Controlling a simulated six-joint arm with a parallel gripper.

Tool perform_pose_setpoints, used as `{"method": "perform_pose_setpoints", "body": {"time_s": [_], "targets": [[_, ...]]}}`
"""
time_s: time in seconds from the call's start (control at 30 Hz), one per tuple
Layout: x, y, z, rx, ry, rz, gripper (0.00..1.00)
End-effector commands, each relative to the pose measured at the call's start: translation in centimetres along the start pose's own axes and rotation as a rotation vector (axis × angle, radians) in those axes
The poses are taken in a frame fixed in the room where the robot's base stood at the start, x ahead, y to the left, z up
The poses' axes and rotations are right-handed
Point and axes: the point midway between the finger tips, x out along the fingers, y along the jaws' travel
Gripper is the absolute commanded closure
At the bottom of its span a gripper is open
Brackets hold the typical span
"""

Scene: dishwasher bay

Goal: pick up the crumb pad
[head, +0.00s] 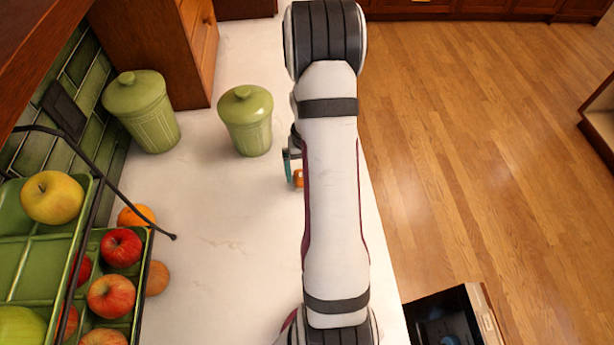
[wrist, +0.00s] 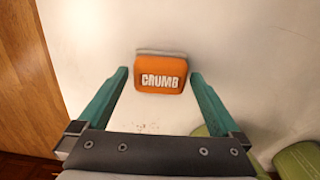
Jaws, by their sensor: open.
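The crumb pad (wrist: 162,75) is an orange block with white "CRUMB" lettering and a pale grey edge. In the wrist view it lies on the white counter, between and slightly beyond the fingertips. In the head view only a small orange part of it (head: 298,178) shows beside my arm, which hides the rest. My gripper (wrist: 160,75) is open, with teal fingers on either side of the pad and a gap on both sides. In the head view one teal finger (head: 286,166) shows left of the arm. Nothing is held.
Two green lidded canisters (head: 247,120) (head: 142,112) stand left of my arm. A green tiered fruit rack (head: 92,245) with apples is at the lower left. The white counter (head: 225,225) between is clear. Its right edge drops to a wooden floor. Small crumbs (wrist: 150,127) lie near the pad.

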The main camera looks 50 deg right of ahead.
Motion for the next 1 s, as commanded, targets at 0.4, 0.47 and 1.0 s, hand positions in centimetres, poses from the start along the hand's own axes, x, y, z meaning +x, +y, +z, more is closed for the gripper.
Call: {"method": "perform_pose_setpoints", "body": {"time_s": [0.4,0.47,1.0], "targets": [[1.45,-0.02,-0.01,0.001,0.001,0.0,0.16],[1.44,-0.02,-0.01,0.001,0.001,0.0,0.27],[0.85,-0.01,-0.05,0.001,0.002,0.0,0.67]]}}
